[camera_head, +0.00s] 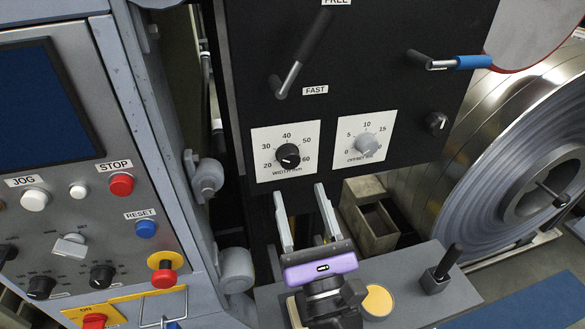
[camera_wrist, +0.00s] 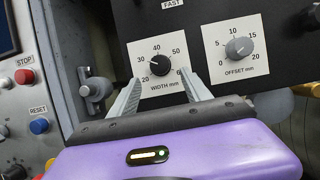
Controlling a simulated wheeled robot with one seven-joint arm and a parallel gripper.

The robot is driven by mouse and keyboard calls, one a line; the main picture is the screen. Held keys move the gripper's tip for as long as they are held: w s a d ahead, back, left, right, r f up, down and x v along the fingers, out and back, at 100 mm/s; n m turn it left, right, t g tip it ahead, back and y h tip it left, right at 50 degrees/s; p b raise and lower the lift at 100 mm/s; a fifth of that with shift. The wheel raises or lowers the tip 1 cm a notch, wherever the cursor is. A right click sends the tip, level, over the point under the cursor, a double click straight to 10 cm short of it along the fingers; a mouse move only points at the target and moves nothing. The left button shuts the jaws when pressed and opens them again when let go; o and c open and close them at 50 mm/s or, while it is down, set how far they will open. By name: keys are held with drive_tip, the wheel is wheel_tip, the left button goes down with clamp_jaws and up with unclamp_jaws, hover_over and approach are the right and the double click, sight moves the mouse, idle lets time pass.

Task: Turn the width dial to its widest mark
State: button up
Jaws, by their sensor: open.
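The width dial (camera_head: 288,156) is a black knob on a white plate marked 20 to 60, labelled WIDTH mm, on the black panel. It also shows in the wrist view (camera_wrist: 159,65), where a light pointer mark seems to face the left side, near 30. The exact reading is hard to tell. My gripper (camera_head: 300,191) is open and empty, its two pale fingers pointing up toward the panel just below the dial. In the wrist view its fingertips (camera_wrist: 162,77) flank the lower part of the dial plate. I cannot see any contact with the knob.
A grey offset dial (camera_head: 366,145) sits right of the width dial. Above is a lever (camera_head: 290,78) by the FAST label, and a blue-handled lever (camera_head: 460,62) is at right. A button console (camera_head: 90,190) stands at left. A steel coil (camera_head: 520,170) is at right.

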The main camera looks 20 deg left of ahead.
sight(291, 166)
drive_tip(key=x, duration=0.6)
drive_tip(key=shift+w+a+r+p, duration=0.1)
drive_tip(key=shift+w+r+p, duration=0.05)
drive_tip(key=shift+p, duration=0.25)
clamp_jaws()
